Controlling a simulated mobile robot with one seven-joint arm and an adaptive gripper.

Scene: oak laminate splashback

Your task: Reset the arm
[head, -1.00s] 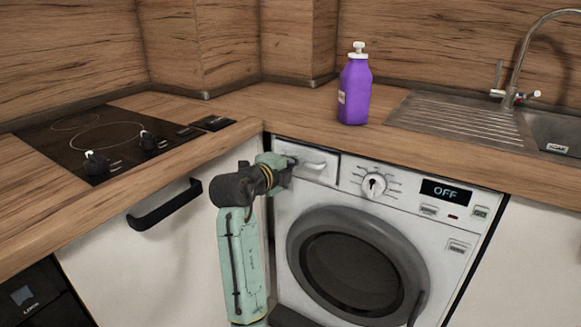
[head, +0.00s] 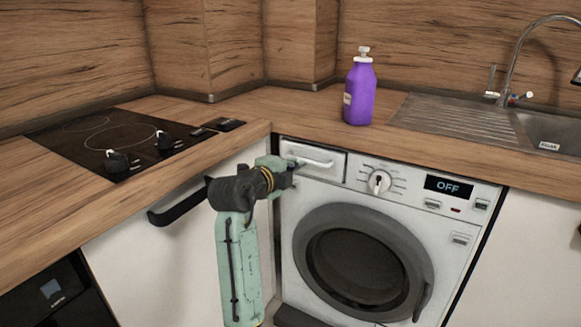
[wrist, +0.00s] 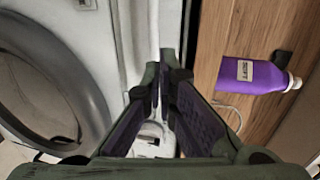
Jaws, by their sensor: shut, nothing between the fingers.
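My arm, pale green with a dark wrist, stands in front of the corner of the counter in the head view. My gripper (head: 290,168) is at the washing machine's detergent drawer (head: 322,160), at the left end of its handle. The drawer looks closed, flush with the front. In the wrist view the gripper (wrist: 162,78) has its fingertips together with nothing seen between them. The drawer handle (wrist: 152,136) shows partly behind the fingers. I cannot tell whether the fingers touch it.
The washing machine (head: 400,195) reads OFF, its round door shut. A purple bottle (head: 359,95) stands on the wooden counter (head: 285,105) above it, left of the sink (head: 545,130). A black hob (head: 90,140) and a cabinet handle (head: 180,203) are to the left.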

